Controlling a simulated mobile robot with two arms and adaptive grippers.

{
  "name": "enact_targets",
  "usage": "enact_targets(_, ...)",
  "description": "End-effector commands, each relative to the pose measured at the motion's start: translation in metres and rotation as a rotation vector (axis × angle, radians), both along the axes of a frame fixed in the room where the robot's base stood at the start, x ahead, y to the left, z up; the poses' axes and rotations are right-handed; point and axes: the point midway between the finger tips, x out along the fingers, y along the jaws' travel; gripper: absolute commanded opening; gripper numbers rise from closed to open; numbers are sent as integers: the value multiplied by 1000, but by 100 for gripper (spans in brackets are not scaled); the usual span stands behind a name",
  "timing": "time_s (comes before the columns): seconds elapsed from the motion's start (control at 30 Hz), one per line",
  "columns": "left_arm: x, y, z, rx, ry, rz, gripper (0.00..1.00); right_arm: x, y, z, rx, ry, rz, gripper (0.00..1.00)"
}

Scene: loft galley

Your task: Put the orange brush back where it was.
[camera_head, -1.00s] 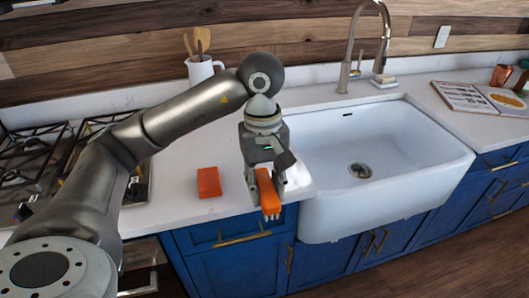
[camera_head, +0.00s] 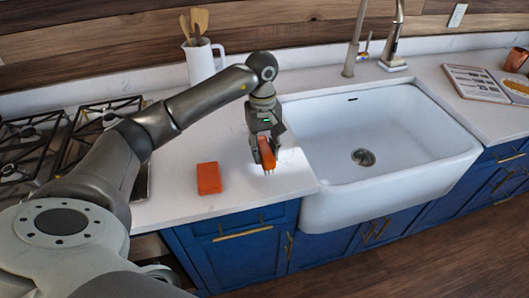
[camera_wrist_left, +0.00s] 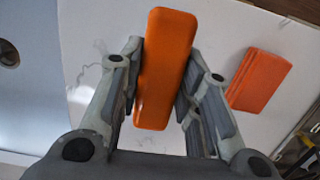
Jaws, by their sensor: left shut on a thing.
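My left gripper (camera_head: 265,152) is shut on the orange brush (camera_head: 267,153), over the white counter just left of the sink. The brush's pale bristle tips point down; I cannot tell whether they touch the counter. In the left wrist view the brush (camera_wrist_left: 165,65) lies lengthwise between the two fingers (camera_wrist_left: 160,90). An orange folded cloth or sponge-like block (camera_head: 209,178) lies flat on the counter to the left of the gripper; it also shows in the wrist view (camera_wrist_left: 259,80). My right gripper is not in view.
The white sink (camera_head: 400,185) is right of the gripper, with a tall faucet (camera_head: 357,40) behind it. A white jug (camera_head: 202,65) with wooden utensils stands at the back. A gas stove (camera_head: 30,150) is at the left. An open book (camera_head: 478,84) lies at the right. Counter between jug and gripper is clear.

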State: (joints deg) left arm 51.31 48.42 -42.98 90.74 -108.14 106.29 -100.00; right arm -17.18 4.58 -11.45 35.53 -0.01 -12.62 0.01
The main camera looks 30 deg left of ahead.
Motion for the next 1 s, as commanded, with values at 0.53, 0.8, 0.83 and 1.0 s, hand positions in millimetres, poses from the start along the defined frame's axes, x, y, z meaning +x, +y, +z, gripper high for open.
enact_targets(0.53, 13, 9, -43, -2, 4, 0, 9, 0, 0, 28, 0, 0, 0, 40)
enact_targets(0.8, 14, 10, -52, -1, -1, 0, 9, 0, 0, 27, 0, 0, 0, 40)
enact_targets(0.83, 14, 10, -52, -1, -1, 0, 9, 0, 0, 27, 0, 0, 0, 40)
enact_targets(1.0, 14, 10, -55, -1, -1, -1, 34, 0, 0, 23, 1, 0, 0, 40)
